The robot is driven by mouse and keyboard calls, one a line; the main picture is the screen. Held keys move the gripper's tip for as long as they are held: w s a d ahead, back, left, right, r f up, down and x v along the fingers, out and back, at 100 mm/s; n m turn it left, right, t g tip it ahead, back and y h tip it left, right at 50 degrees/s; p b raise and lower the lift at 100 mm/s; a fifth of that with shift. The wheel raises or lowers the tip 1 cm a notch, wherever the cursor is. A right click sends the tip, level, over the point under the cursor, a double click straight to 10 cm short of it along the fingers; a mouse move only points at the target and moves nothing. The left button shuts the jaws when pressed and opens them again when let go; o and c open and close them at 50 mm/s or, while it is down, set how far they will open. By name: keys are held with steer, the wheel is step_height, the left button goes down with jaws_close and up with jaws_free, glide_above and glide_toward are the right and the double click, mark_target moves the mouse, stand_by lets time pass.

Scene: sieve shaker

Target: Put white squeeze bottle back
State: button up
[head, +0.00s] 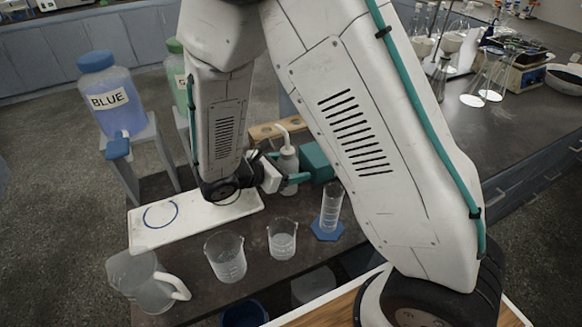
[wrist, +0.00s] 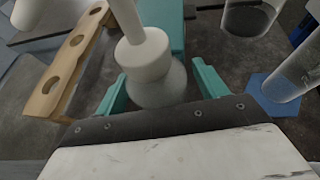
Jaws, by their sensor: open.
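The white squeeze bottle (head: 287,167) stands upright on the dark bench, its bent nozzle on top. In the wrist view the bottle (wrist: 150,62) shows its white cap and its translucent body below. My gripper (head: 280,178) is open, with its teal fingers (wrist: 158,92) on either side of the bottle's body. A small gap seems to show beside the body, and I cannot tell whether either finger touches it. The bottle's lower part is hidden behind the gripper in the wrist view.
A wooden rack with holes (wrist: 72,60) and a teal block (head: 316,162) stand close to the bottle. A graduated cylinder (head: 331,207) on a blue base, two beakers (head: 226,258) (head: 282,240) and a pitcher (head: 146,283) stand nearer. A white board (head: 190,222) lies left.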

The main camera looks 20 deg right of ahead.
steer(key=v, duration=1.1)
steer(key=shift+a, duration=0.3)
steer(key=shift+s+r, duration=0.1)
stand_by(0.6)
